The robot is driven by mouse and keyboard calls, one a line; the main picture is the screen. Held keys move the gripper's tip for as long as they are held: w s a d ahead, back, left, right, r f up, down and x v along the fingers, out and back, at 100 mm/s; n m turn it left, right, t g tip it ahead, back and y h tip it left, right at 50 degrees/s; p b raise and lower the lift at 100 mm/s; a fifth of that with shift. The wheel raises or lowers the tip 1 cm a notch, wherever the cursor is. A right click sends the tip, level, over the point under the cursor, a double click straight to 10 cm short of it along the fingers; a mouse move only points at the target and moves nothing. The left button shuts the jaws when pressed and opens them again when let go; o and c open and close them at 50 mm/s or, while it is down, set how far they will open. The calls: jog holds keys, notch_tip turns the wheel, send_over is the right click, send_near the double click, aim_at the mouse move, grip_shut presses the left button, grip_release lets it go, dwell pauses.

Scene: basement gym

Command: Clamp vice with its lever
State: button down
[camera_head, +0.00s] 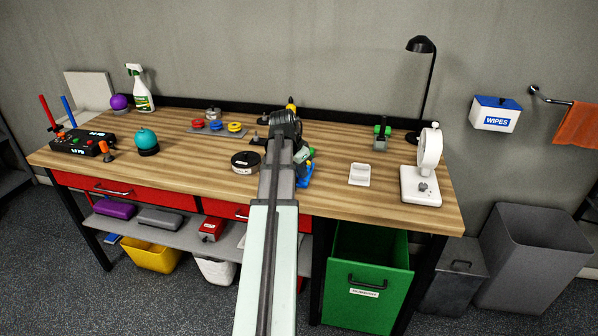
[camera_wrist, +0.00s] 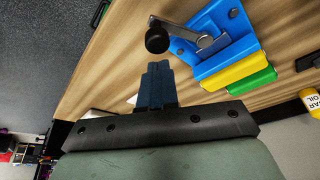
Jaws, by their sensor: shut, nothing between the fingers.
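The vice (camera_wrist: 188,52) has a blue body with a yellow block and a green block side by side along it. Its grey metal lever (camera_wrist: 183,30) ends in a round black knob (camera_wrist: 157,39). In the head view, the vice's blue part (camera_head: 306,176) shows just right of my arm, which hides the rest. In the wrist view, my gripper (camera_wrist: 157,66) has its dark fingers together and empty. The fingertips point at the knob and appear close to it; I cannot tell whether they touch. My arm hides the fingers in the head view.
A white fan-like device (camera_head: 422,184) and a lamp (camera_head: 429,80) stand at the right. A yellow oil bottle (camera_wrist: 311,99) is near the vice. Bare wood lies between.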

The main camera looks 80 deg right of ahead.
jog(key=s+d, duration=0.2)
jog(key=shift+d+r, duration=0.15)
jog(key=shift+d, duration=0.15)
jog(key=v, duration=1)
jog(key=shift+w, duration=0.1)
